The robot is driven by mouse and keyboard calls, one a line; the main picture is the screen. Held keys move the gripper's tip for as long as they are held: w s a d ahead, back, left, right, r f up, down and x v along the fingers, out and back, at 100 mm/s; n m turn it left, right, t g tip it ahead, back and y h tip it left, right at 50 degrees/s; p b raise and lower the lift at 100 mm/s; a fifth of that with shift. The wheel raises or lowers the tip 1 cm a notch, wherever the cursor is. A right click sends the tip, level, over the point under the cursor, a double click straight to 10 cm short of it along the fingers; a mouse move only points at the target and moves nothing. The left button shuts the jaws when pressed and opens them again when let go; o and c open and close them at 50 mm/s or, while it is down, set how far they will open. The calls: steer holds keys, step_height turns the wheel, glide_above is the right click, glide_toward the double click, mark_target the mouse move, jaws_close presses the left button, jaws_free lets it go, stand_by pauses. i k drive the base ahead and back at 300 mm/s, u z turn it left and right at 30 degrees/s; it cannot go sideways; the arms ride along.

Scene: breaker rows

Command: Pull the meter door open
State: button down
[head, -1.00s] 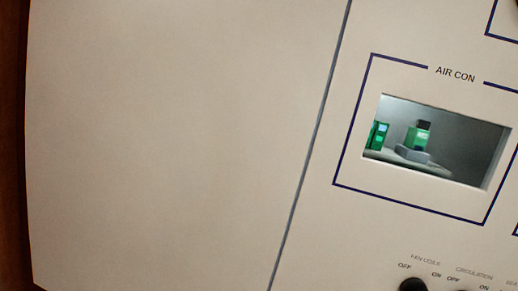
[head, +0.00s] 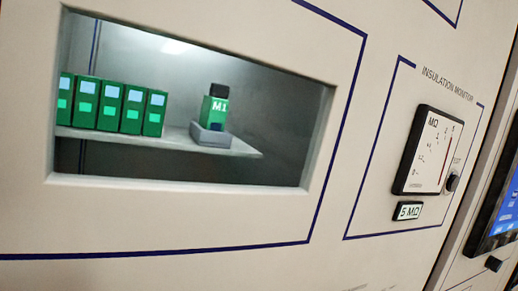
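The insulation monitor section (head: 432,226) is at the right of the head view, framed by a dark blue line. In it is a meter (head: 424,150) with a white face, a dark frame and an "MΩ" mark. A small dark round knob (head: 452,183) sits at the meter's lower right. A "5 MΩ" label (head: 407,211) is below it. The meter front looks flat to the panel; I cannot tell whether it is a door or whether it stands ajar. My gripper is not in view.
A recessed window (head: 280,110) fills the upper left. Inside, several green modules (head: 107,107) and a green block marked M1 (head: 214,110) stand on a grey shelf (head: 238,147). A blue screen (head: 499,213) is at the right edge, with a dark knob (head: 493,264) below it.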

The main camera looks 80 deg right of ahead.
mark_target(412, 89)
steer(key=z, duration=0.25)
steer(key=k, duration=1.65)
steer(key=z, duration=0.5)
steer(key=i, duration=1)
steer(key=z, duration=0.05)
